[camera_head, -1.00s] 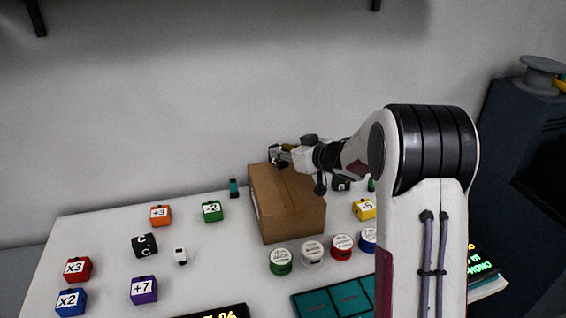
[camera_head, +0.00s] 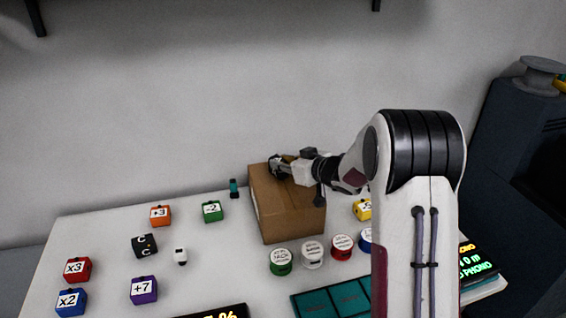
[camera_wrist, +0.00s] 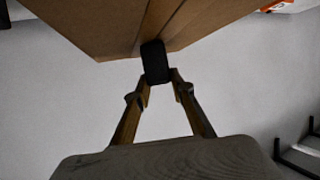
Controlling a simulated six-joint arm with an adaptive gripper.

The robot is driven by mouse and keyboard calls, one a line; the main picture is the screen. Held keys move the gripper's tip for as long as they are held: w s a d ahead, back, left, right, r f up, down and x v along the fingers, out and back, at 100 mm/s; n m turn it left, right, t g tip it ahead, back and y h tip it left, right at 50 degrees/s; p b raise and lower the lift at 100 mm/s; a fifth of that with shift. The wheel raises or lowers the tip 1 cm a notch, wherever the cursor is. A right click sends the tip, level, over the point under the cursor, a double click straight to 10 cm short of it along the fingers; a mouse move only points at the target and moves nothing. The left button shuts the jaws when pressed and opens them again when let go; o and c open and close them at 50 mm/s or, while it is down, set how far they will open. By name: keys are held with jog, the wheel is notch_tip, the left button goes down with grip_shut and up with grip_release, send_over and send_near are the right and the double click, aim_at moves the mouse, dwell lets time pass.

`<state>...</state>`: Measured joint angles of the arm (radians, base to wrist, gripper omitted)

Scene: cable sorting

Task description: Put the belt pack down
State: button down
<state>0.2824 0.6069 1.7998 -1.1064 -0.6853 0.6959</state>
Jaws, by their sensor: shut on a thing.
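My gripper (camera_wrist: 160,80) is shut on a small black block, the belt pack (camera_wrist: 155,60), held between its fingertips in the wrist view. The cardboard box (camera_wrist: 105,25) fills the upper part of that view, just beyond the belt pack. Whether the belt pack touches the box cannot be told. In the head view my gripper (camera_head: 278,168) is at the top of the brown box (camera_head: 290,215), near its back edge. The belt pack cannot be clearly made out there.
Several round tins, including a green one (camera_head: 281,262), stand in front of the box. Coloured cubes, such as a green cube (camera_head: 212,211), are spread over the left of the white table (camera_head: 215,265). A teal tray (camera_head: 335,300) lies at the front.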

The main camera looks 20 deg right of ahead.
jog(key=shift+f, duration=0.1)
jog(key=c, duration=1.7)
grip_release()
jog(key=shift+s+d+r, duration=0.2)
jog(key=shift+s+r, duration=0.2)
jog(key=shift+s, duration=0.1)
jog(key=shift+v, duration=5.4)
